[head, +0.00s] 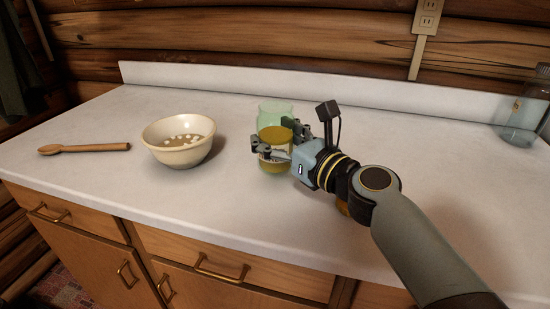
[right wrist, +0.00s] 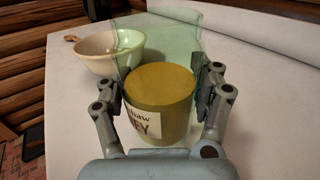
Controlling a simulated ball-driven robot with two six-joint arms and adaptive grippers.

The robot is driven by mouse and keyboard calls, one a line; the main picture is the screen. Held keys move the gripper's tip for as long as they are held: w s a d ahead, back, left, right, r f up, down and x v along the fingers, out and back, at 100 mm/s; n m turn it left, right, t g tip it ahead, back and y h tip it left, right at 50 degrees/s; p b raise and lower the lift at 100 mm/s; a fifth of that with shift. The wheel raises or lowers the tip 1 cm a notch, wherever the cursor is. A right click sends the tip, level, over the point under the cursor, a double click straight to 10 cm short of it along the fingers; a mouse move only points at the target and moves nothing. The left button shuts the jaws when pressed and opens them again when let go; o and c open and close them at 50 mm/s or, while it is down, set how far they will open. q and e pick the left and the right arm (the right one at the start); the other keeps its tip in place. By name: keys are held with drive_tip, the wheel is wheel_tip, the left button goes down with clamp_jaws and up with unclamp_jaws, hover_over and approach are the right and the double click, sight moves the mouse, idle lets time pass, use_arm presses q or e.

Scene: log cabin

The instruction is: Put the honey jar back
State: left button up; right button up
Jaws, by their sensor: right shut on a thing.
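The honey jar (head: 274,109) is greenish clear glass, filled partway with golden-brown honey, with a pale label on its side. It looks upright near the middle of the counter, and I see no lid on it. My right gripper (head: 274,146) is shut on it, with fingers on both sides. In the right wrist view the jar (right wrist: 160,88) sits between the fingertips (right wrist: 163,90), and its label reads partly "HONEY". I cannot tell whether its base touches the counter. My left gripper is not in view.
A cream bowl (head: 175,157) with small pale pieces stands left of the jar. A wooden spoon (head: 85,148) lies farther left. A clear glass vessel (head: 523,120) stands at the far right. An amber thing (head: 342,207) is mostly hidden beneath my right arm. The counter (head: 225,215) is clear in front.

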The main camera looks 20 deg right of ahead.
drive_tip(key=shift+f+b, duration=0.95)
drive_tip(key=shift+f, duration=0.85)
drive_tip(key=shift+f, duration=0.2)
drive_tip(key=o, duration=1.8)
drive_tip(key=shift+r, duration=0.2)
drive_tip(key=v, duration=0.5)
drive_tip(key=b+v, duration=0.1)
drive_tip(key=v, duration=0.5)
drive_tip(key=shift+f, duration=0.25)
drive_tip(key=shift+s+d+r, duration=0.15)
drive_tip(key=shift+s, duration=0.4)
